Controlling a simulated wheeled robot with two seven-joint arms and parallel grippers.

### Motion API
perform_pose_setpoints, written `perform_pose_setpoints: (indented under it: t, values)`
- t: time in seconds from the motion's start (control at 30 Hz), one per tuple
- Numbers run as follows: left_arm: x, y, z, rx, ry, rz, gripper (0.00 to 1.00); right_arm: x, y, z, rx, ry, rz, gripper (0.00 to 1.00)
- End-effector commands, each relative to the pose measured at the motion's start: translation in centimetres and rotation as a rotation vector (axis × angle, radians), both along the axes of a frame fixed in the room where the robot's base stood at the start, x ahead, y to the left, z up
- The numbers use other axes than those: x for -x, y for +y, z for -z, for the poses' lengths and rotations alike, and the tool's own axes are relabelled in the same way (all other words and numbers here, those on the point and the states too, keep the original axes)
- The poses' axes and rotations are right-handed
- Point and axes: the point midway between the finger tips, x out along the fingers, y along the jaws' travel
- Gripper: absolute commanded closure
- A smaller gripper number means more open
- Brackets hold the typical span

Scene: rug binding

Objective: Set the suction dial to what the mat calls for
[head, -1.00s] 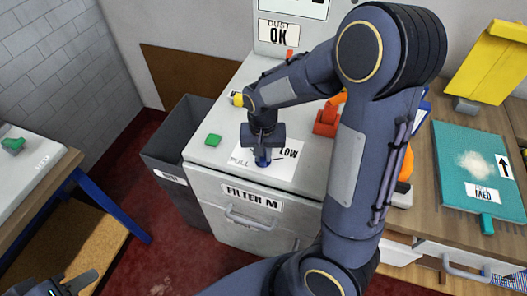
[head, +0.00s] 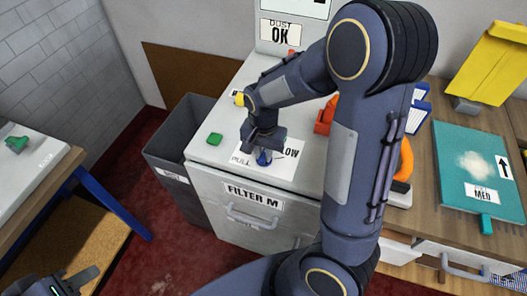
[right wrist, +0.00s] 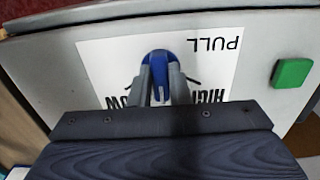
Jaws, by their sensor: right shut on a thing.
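The blue suction dial (head: 264,158) stands on a white plate (head: 285,169) marked PULL and LOW on the grey cabinet top. My right gripper (head: 263,152) is shut on the dial. In the right wrist view its two fingers (right wrist: 160,83) are on either side of the blue dial (right wrist: 158,58). A white mark shows on the dial between the fingers. HIGH shows upside down there, with LOW partly hidden. The teal mat (head: 455,150) at the right has a label reading MED (head: 482,194) and a black arrow. My left gripper (head: 72,283) is at the bottom left, partly cut off.
A green button (head: 214,139) and a yellow knob (head: 239,99) are on the cabinet top. A grey bin (head: 178,150) stands to its left. A sign reading DUST OK (head: 283,33) is behind. My right arm hides part of the cabinet and bench.

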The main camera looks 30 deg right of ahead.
Motion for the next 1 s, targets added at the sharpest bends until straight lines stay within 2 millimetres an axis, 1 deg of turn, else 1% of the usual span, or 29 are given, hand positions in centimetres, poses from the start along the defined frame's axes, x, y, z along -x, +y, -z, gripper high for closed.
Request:
perform_pose_setpoints:
  t: [0.1, 0.13, 0.3, 0.53, 0.63, 0.77, 0.9, 1.0]
  values:
    - [0.0, 0.0, 0.0, 0.000, 0.000, 0.000, 0.64, -0.1, 0.0, 0.0, -0.001, -0.002, -0.001, 1.00]
    - [0.0, 0.0, 0.0, 0.000, 0.000, 0.000, 0.64, -0.1, 0.0, 0.0, 0.000, -0.003, -0.001, 0.82]
    - [0.0, 0.0, 0.0, 0.000, 0.000, 0.000, 0.64, 0.0, 0.0, 0.0, 0.000, -0.001, -0.001, 0.62]
    - [0.0, 0.0, 0.0, 0.000, 0.000, 0.000, 0.64, 0.0, 0.0, 0.0, 0.000, -0.001, -0.001, 0.62]
    - [0.0, 0.0, 0.0, 0.000, 0.000, 0.000, 0.64, -0.1, 0.0, -0.5, -0.001, -0.002, -0.002, 0.62]
    - [0.0, 0.0, -0.2, 0.000, 0.000, 0.000, 0.64, -0.2, 0.0, -2.3, -0.001, -0.007, -0.003, 0.62]
    - [0.0, 0.0, -0.3, 0.000, 0.000, 0.000, 0.64, -0.1, 0.0, -4.8, -0.002, -0.007, -0.001, 0.62]
    - [0.0, 0.0, -0.3, 0.000, 0.000, 0.000, 0.64, -0.1, 0.0, -6.3, -0.001, -0.006, -0.002, 0.62]
